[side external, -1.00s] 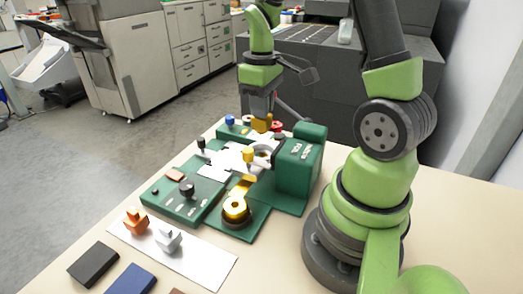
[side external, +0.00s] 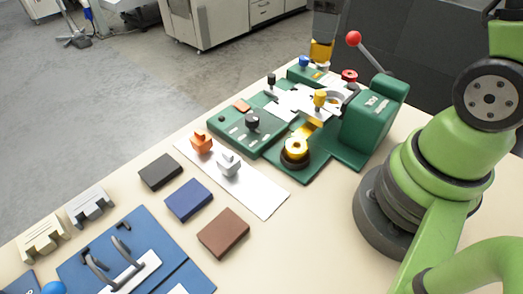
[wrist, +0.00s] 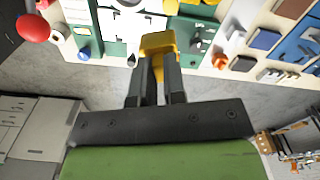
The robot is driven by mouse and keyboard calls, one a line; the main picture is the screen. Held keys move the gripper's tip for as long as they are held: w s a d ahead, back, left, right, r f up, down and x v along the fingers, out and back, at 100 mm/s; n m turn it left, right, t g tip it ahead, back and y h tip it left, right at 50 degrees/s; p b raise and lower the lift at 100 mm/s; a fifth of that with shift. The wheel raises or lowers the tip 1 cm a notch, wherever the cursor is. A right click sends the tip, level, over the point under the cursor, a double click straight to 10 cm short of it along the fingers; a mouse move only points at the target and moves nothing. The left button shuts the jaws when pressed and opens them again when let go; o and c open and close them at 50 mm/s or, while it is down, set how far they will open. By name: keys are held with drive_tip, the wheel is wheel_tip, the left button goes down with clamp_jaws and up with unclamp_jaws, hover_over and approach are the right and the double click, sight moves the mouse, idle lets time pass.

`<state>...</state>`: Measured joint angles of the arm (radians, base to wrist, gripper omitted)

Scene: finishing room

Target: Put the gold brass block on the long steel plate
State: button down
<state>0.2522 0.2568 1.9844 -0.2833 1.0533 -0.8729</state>
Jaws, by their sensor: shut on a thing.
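My gripper (wrist: 153,62) is shut on the gold brass block (wrist: 157,41) in the wrist view, with the block between its fingertips. In the side view the block (side external: 321,50) hangs at the top, beyond the green machine's far end. Most of my gripper is cut off there by the upper edge. The long steel plate (side external: 263,201) lies flat on the table in front of the machine. An orange block (side external: 201,141) and a silver block (side external: 228,164) stand on its far left part. The plate's near right part is bare.
The green machine (side external: 365,130) carries a red-ball lever (side external: 353,39), knobs and a brass ring (side external: 295,149). Black (side external: 160,171), blue (side external: 189,200) and brown (side external: 223,233) slabs lie left of the plate. A blue board with handles (side external: 130,260) lies at front left.

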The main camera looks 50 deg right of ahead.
drive_tip(key=s+a+n, duration=0.2)
drive_tip(key=a+n, duration=0.5)
drive_tip(key=a, duration=0.3)
drive_tip(key=s+a+n, duration=0.2)
drive_tip(key=a+n, duration=0.5)
drive_tip(key=a, duration=0.3)
drive_tip(key=shift+w+f, duration=0.2)
drive_tip(key=shift+f, duration=4.25)
drive_tip(key=shift+w+f, duration=0.15)
drive_tip(key=shift+f, duration=4.25)
drive_tip(key=c, duration=1.2)
unclamp_jaws()
drive_tip(key=shift+f, duration=0.15)
